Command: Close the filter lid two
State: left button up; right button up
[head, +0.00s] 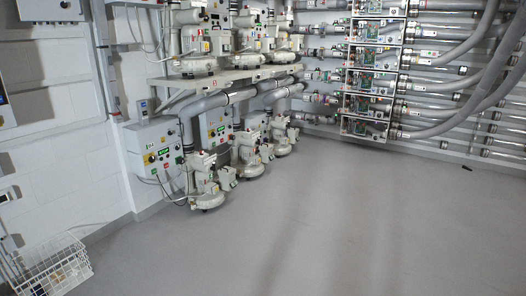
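Neither of my grippers is in the head view. No part can be made out for certain as filter lid two, and no lid's open or shut state is readable at this distance. Several pale grey blower units stand along the left wall. The nearest floor blower (205,184) is at the front of a row, with a middle floor blower (248,158) and a far floor blower (282,137) behind it. More blowers sit on a shelf above, among them the left shelf blower (192,45).
A wall control box (155,147) hangs beside the nearest blower. A white wire basket (52,268) is at the lower left. A stack of open-fronted boxes (372,82) and grey tubes (478,75) fill the back right. The grey floor (330,220) is broadly clear; a small dark object (467,168) lies at right.

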aim_at(272, 31)
jog(key=i+l+z, duration=0.35)
jog(key=i, duration=0.15)
jog(key=i+l+z, duration=0.3)
jog(key=i, duration=0.25)
jog(key=i+z, duration=0.35)
jog(key=i, duration=3.65)
jog(key=i+u, duration=0.1)
jog(key=i, duration=0.75)
jog(key=i+l+u, duration=0.1)
jog(key=i, duration=0.75)
jog(key=i+l+u, duration=0.1)
jog(key=i+u, duration=0.3)
jog(key=i+l+u, duration=0.2)
jog(key=u, duration=0.2)
jog(key=i+l+u, duration=0.6)
jog(key=l+u, duration=0.15)
jog(key=i+l+u, duration=0.2)
jog(key=l+u, duration=0.2)
jog(key=i+l+u, duration=0.1)
jog(key=l+u, duration=0.3)
jog(key=l, duration=0.15)
jog(key=l+u, duration=0.75)
jog(key=l, duration=0.3)
jog(key=i+l+z, duration=0.25)
jog(key=i, duration=0.15)
